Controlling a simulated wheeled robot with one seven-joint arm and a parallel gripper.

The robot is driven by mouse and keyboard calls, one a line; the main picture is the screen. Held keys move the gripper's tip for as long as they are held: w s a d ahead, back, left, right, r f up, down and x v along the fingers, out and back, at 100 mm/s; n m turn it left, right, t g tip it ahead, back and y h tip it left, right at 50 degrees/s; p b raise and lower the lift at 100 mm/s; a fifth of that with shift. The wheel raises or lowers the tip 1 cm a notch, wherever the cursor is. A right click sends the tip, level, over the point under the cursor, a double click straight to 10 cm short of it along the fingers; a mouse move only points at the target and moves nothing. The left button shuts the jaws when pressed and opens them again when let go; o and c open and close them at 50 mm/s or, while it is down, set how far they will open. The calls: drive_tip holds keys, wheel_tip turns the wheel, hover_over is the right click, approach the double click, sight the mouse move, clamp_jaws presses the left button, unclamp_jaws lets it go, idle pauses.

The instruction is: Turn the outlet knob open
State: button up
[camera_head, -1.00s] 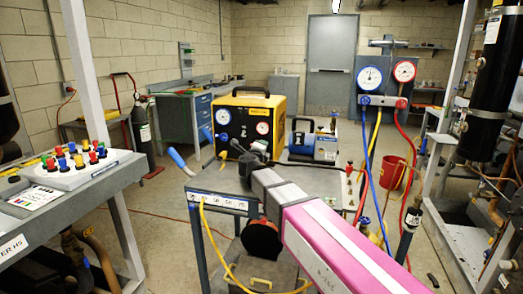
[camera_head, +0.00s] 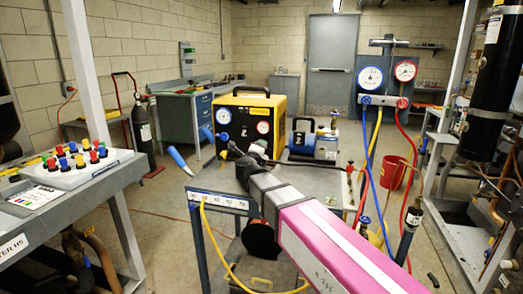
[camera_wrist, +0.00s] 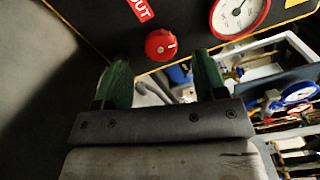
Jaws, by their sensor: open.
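The red outlet knob (camera_wrist: 161,45) with a pale pointer mark is on a black panel in the wrist view, beside a red "OUT" label (camera_wrist: 139,9). My gripper (camera_wrist: 163,74) is open, its two green fingers apart, with nothing between them. The knob lies just beyond the fingertips, roughly centred between them; I cannot tell the exact gap in depth. In the head view, my gripper (camera_head: 240,152) is in front of the yellow and black machine (camera_head: 285,112). The knob cannot be made out there.
A red-rimmed gauge (camera_wrist: 240,15) sits right of the knob. A blue machine (camera_head: 325,146) stands right of the yellow one. A gauge stand (camera_head: 387,100) with hoses is farther right. A small labelled frame (camera_head: 218,201) stands beside my arm.

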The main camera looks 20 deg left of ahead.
drive_tip(key=s, duration=0.7)
drive_tip(key=shift+s, duration=0.4)
